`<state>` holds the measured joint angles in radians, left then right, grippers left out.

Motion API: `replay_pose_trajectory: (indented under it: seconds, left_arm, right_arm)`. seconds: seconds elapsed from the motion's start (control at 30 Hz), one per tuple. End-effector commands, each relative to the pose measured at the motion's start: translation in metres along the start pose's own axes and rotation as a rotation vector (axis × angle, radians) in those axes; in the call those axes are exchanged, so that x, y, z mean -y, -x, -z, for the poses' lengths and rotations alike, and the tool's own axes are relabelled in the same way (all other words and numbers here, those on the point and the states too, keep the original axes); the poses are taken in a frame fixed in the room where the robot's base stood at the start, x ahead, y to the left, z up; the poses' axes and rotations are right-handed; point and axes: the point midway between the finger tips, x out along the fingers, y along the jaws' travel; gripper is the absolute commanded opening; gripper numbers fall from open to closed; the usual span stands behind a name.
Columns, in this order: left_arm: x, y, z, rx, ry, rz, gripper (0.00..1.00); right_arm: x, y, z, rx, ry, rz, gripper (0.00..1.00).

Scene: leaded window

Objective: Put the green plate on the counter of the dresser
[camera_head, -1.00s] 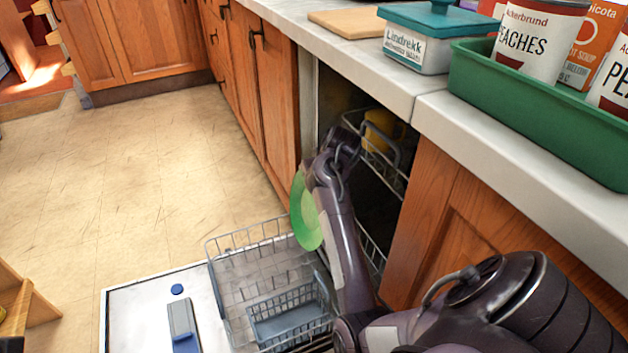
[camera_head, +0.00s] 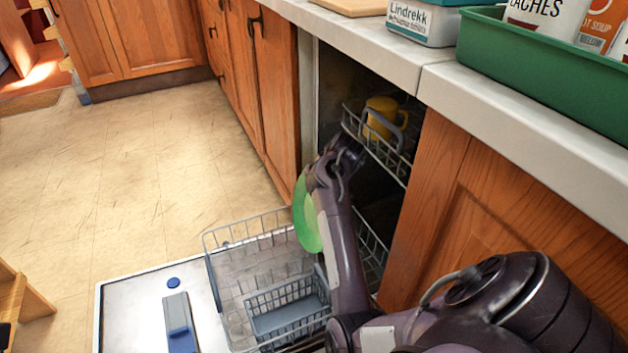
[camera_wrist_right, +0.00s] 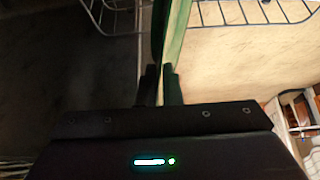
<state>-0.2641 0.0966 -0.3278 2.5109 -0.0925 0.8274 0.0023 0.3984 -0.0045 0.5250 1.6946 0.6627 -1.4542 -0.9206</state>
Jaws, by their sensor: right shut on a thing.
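The green plate (camera_head: 306,215) stands on edge beside my right forearm in the head view, above the pulled-out lower dishwasher rack. My right gripper (camera_wrist_right: 160,82) is shut on the plate's edge in the wrist view, where the plate (camera_wrist_right: 174,40) appears nearly edge-on. In the head view, the fingertips are hidden behind my own wrist. My left gripper is not in view. I cannot identify the dresser in these frames.
The lower rack (camera_head: 262,246) holds a grey basket (camera_head: 288,312). The open dishwasher door (camera_head: 135,315) lies below it. A yellow mug (camera_head: 381,117) sits in the upper rack (camera_head: 376,150). The worktop (camera_head: 510,115) bears a green tray (camera_head: 540,70).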

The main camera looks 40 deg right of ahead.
Motion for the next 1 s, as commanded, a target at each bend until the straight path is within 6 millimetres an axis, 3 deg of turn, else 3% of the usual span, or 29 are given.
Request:
replay_pose_trajectory:
  seconds: [0.03, 0.27, 0.47, 0.53, 0.77, 0.8, 0.9, 1.0]
  left_arm:
    - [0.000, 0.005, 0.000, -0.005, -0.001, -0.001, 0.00]
    - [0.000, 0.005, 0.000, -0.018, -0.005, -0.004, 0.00]
    - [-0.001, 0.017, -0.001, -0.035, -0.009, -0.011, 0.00]
    - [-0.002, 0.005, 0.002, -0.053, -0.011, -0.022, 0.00]
    - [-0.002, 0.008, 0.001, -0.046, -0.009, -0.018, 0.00]
    - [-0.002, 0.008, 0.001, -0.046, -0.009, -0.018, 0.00]
    - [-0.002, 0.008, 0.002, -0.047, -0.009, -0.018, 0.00]
    - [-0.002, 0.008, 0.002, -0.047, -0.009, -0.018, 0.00]
  right_arm:
    - [0.003, -0.008, -0.005, 0.000, -0.001, 0.003, 0.00]
    - [0.007, -0.018, -0.011, -0.001, -0.002, 0.001, 0.00]
    - [0.016, -0.043, -0.028, 0.000, -0.002, 0.003, 0.00]
    - [0.020, -0.046, -0.030, 0.001, -0.002, 0.004, 0.00]
    - [0.020, -0.049, -0.032, 0.002, -0.004, 0.001, 0.00]
    - [0.020, -0.050, -0.034, 0.005, -0.004, 0.002, 0.11]
    - [0.020, -0.050, -0.033, 0.005, -0.004, 0.002, 0.24]
    - [0.020, -0.050, -0.033, 0.003, -0.003, 0.001, 0.27]
